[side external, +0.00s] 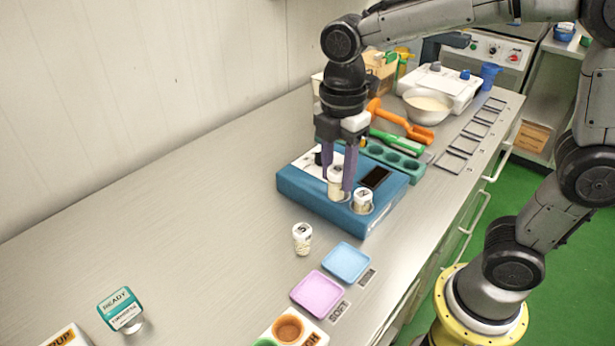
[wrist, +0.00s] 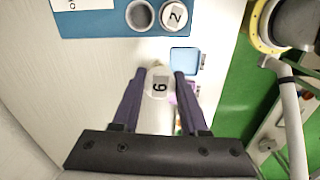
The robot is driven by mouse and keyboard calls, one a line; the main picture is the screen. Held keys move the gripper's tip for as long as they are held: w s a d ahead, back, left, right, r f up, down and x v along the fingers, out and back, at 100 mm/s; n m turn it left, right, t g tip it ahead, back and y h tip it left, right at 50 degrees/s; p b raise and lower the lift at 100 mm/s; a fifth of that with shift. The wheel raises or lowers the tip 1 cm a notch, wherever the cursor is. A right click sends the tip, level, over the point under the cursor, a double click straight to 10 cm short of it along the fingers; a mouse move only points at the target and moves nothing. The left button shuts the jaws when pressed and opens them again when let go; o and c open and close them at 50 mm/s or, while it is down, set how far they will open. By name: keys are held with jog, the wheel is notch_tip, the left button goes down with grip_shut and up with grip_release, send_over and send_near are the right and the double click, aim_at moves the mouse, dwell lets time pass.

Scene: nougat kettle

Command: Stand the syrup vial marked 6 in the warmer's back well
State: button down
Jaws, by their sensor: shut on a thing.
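My gripper (side external: 338,182) is shut on a white vial (side external: 335,183), held between two purple fingers. In the wrist view the held vial (wrist: 160,87) shows a 6 on its cap, between my fingertips (wrist: 158,78). The blue warmer (side external: 298,192) lies beneath it in the side view; its edge also shows at the top of the wrist view (wrist: 100,22). One round well (wrist: 140,16) there looks empty. Beside it, a vial marked 2 (wrist: 174,15) stands in another well; it also shows in the side view (side external: 362,201). The held vial's bottom and its exact height above the warmer are unclear.
A vial marked 5 (side external: 302,238) stands on the steel bench. Blue (side external: 346,262) and pink (side external: 318,293) trays lie in front. A green rack (side external: 395,161), orange scoop (side external: 385,115) and bowl (side external: 427,105) are behind the warmer.

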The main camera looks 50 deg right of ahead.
jog(key=w+d+f, duration=0.2)
jog(key=w+d, duration=0.1)
jog(key=d, duration=0.3)
jog(key=shift+w+d+f, duration=0.1)
jog(key=shift+f, duration=1.3)
jog(key=shift+w+d+f, duration=0.1)
jog(key=shift+f, duration=1.25)
jog(key=shift+f, duration=0.6)
jog(key=c, duration=0.7)
grip_release()
notch_tip(320, 180, up, 11)
